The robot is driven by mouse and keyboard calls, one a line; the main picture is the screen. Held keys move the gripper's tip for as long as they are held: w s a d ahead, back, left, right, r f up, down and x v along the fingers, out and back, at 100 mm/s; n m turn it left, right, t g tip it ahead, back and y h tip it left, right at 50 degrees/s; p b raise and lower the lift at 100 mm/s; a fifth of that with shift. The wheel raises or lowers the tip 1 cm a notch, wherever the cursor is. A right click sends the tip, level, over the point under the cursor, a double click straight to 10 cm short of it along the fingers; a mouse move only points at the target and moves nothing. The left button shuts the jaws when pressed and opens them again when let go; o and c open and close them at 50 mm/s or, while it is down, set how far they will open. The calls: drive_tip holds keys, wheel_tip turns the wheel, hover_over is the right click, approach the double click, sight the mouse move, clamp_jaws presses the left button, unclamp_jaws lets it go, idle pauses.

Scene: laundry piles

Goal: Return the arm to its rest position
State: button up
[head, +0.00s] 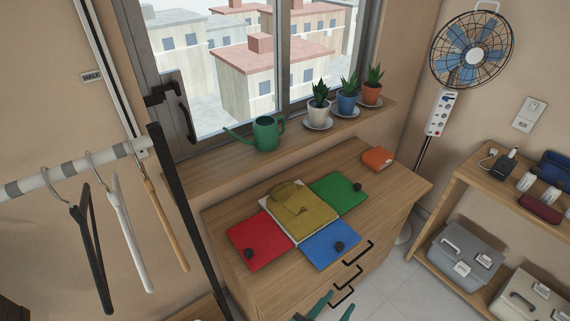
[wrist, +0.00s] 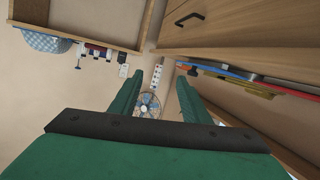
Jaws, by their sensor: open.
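My gripper (head: 336,303) shows at the bottom edge of the head view, as two green fingertips in front of the dresser's drawers. In the wrist view its green fingers (wrist: 160,76) stand apart with nothing between them. The rest of my arm is out of the head view. The wooden dresser (head: 225,220) carries a red mat (head: 260,233), a green mat (head: 333,190), a blue mat (head: 322,252) and a white board (head: 268,208) with yellow folded cloth (head: 303,218) on it.
An orange folded item (head: 377,158) lies at the dresser's back right. A sill holds a green watering can (head: 266,134) and potted plants (head: 347,98). A rail with hangers (head: 88,245) is at left, a fan (head: 472,50) and a shelf with boxes (head: 464,254) at right.

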drive_tip(key=s+a+f+n+t+y, duration=0.1)
drive_tip(key=s+a+f+n+y, duration=0.1)
drive_tip(key=s+a+n+y, duration=0.3)
drive_tip(key=s+a+f+n+t+y, duration=0.1)
drive_tip(key=s+a+f+y, duration=0.2)
drive_tip(key=s+a, duration=0.35)
drive_tip(key=s+a+r+t+y, duration=0.1)
drive_tip(key=s+a+r+y, duration=0.1)
drive_tip(key=s+r, duration=0.7)
drive_tip(key=shift+s+a+n+t, duration=0.25)
drive_tip(key=shift+s+n+t, duration=0.15)
drive_tip(key=shift+s, duration=0.65)
